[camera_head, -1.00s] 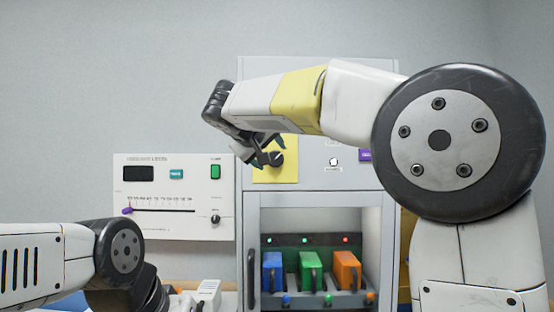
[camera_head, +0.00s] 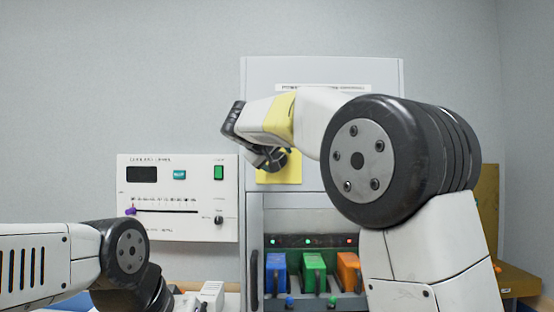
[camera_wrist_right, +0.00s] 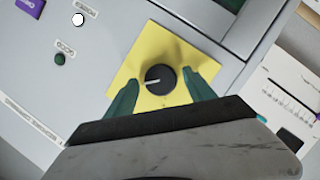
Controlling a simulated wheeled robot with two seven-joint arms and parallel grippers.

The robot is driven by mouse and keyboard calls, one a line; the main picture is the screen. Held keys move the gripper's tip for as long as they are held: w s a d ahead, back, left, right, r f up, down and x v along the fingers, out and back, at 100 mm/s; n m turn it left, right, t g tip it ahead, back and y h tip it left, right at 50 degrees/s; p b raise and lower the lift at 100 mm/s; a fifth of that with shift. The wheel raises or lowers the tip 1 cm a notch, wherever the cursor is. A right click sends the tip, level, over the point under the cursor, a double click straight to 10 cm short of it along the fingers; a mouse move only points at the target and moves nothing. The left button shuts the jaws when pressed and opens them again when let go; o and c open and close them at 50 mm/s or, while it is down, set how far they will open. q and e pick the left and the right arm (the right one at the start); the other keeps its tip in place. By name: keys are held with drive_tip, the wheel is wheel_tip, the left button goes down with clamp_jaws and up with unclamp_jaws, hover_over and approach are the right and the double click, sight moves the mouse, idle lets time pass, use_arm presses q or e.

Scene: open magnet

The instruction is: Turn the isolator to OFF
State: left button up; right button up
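The isolator is a black round knob (camera_wrist_right: 160,79) with a pale pointer line on a yellow plate (camera_wrist_right: 180,48). In the right wrist view the pointer line runs toward the left of the picture. My right gripper (camera_wrist_right: 158,92) is open, with one green fingertip on each side of the knob and a gap to it. In the head view the yellow plate (camera_head: 290,170) shows partly behind my right gripper (camera_head: 270,160), which hides most of the knob. My left arm is at the lower left of the head view; its fingers are not in view.
A white panel (camera_head: 190,228) with a slider and a small knob hangs left of the cabinet. Below the plate, an open bay holds blue (camera_head: 275,272), green (camera_head: 313,270) and orange (camera_head: 348,270) blocks. A green button (camera_wrist_right: 60,59) and a purple label (camera_wrist_right: 30,5) sit near the plate.

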clamp_jaws()
drive_tip(key=shift+f+n+t+h, duration=0.25)
drive_tip(key=shift+n+t, duration=0.75)
drive_tip(key=shift+n, duration=1.85)
drive_tip(key=shift+f+n+t+h, duration=0.1)
drive_tip(key=shift+n+t+h, duration=0.25)
drive_tip(key=shift+n+t, duration=1.55)
drive_tip(key=shift+f+n+t+h, duration=0.1)
drive_tip(key=shift+f+n+h, duration=0.15)
drive_tip(key=shift+n, duration=3.5)
drive_tip(key=shift+o, duration=0.2)
unclamp_jaws()
